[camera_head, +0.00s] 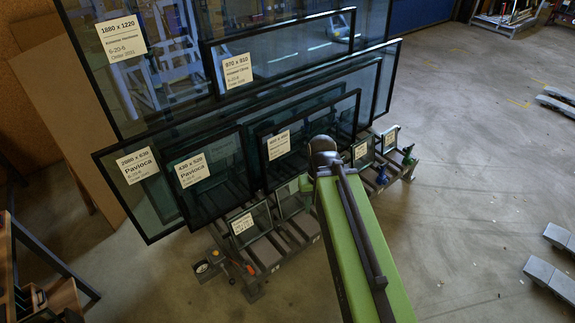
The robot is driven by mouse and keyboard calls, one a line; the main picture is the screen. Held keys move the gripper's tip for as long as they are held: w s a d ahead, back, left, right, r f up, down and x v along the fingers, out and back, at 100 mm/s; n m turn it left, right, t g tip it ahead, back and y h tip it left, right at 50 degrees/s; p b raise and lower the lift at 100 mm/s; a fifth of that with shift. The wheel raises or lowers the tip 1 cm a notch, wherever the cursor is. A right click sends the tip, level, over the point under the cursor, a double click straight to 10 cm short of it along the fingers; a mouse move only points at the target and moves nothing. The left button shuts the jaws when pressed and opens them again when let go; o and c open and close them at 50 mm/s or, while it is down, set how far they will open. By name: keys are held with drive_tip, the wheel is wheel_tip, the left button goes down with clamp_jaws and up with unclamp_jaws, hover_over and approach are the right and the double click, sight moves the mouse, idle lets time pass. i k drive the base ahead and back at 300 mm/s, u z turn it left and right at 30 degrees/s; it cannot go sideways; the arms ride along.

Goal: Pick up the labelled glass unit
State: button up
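Several framed glass units with paper labels stand on a rack, leaning back. A tall one at the back carries a label (121,38) reading 1880 x 1220. Another behind the front row has a label (237,70) reading 970 x 910. In front are a wide unit with a "Pavioca" label (138,165), a smaller unit labelled 430 x 520 (191,170), and one with a label (278,145) I cannot read surely. Small labelled units (244,225) stand low at the front. My green arm reaches towards the rack from below. My gripper is not visible; the arm's dark end hides part of the rack.
The rack base (268,252) has slats and blue clamps (382,175) at its right. A small dial-like device (205,268) lies at its front left. Grey blocks (550,277) lie at the right edge. The floor (470,180) right of the rack is mostly clear.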

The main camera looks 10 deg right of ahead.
sight(289, 203)
drive_tip(key=z, duration=0.15)
drive_tip(key=i, duration=0.35)
drive_tip(key=z, duration=0.75)
drive_tip(key=i, duration=0.95)
drive_tip(key=u, duration=0.65)
drive_tip(key=k, duration=0.15)
drive_tip(key=u, duration=3.05)
drive_tip(key=k, duration=1)
drive_tip(key=z, duration=0.2)
drive_tip(key=i, duration=0.85)
drive_tip(key=u, duration=0.05)
